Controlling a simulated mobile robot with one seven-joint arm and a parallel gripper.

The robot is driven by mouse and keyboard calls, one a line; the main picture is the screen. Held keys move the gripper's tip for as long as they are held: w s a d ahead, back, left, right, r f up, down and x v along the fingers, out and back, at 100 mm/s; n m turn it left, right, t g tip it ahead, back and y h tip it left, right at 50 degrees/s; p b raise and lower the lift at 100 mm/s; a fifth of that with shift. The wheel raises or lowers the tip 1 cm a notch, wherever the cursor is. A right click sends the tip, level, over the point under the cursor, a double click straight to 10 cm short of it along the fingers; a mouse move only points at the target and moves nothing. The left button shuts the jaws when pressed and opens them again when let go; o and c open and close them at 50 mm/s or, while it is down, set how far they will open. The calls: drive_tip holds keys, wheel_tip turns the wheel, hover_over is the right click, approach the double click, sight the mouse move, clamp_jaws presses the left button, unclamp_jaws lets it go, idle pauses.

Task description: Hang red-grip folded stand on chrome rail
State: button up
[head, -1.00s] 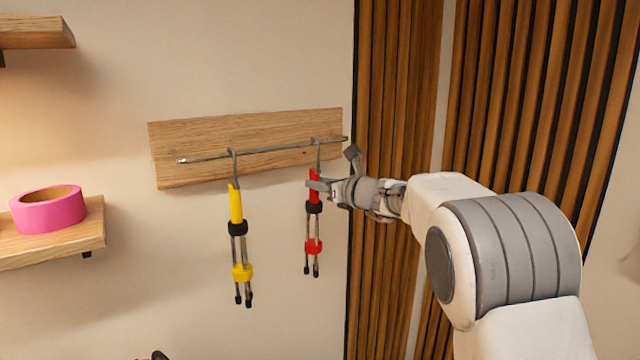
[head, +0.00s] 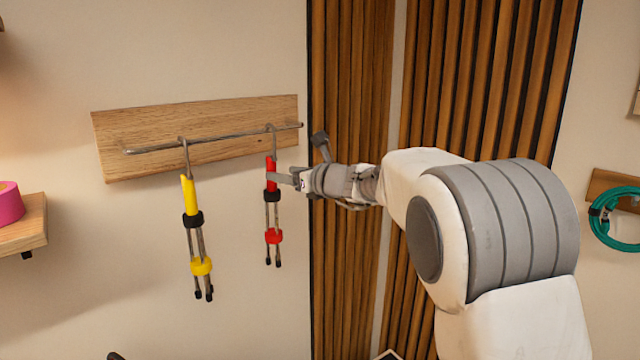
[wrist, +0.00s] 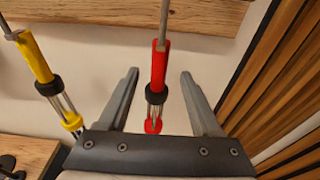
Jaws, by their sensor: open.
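The red-grip folded stand (head: 273,236) hangs by its hook from the chrome rail (head: 222,138), near the rail's right end. It hangs upright, legs down. My gripper (head: 286,178) is at the height of its red grip, on its right side in the head view. In the wrist view my gripper (wrist: 158,85) is open, with one finger on each side of the red-grip stand (wrist: 157,70) and a gap to both. A yellow-grip folded stand (head: 190,198) hangs on the same rail to the left; it also shows in the wrist view (wrist: 36,58).
The rail is fixed to a wooden board (head: 150,117) on the wall. A wooden slat panel (head: 345,95) stands to the right. A shelf (head: 30,235) with pink tape (head: 8,203) is at left. A teal cable coil (head: 610,222) hangs at far right.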

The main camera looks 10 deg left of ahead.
drive_tip(key=b+v, duration=0.2)
drive_tip(key=v, duration=1)
drive_tip(key=s+d+f+n+g+h, duration=0.1)
drive_tip(key=s+d+f+n, duration=0.15)
drive_tip(key=s+n, duration=0.35)
drive_tip(key=s+d+f+n+g+h, duration=0.2)
drive_tip(key=s+f+n, duration=0.15)
drive_tip(key=s, duration=0.45)
drive_tip(key=s+d+f+n+g+h, duration=0.1)
drive_tip(key=s+d+f+n, duration=0.15)
drive_tip(key=s+n, duration=0.3)
drive_tip(key=s+d+f+n+h, duration=0.4)
drive_tip(key=s+d+n, duration=0.1)
drive_tip(key=s+d, duration=0.2)
drive_tip(key=s+d+f+n+g+h, duration=0.1)
drive_tip(key=s+d+f+n+h, duration=0.3)
drive_tip(key=s+d+n, duration=0.2)
drive_tip(key=shift+s+d+f, duration=0.15)
drive_tip(key=shift+s+d, duration=0.4)
drive_tip(key=shift+s, duration=0.5)
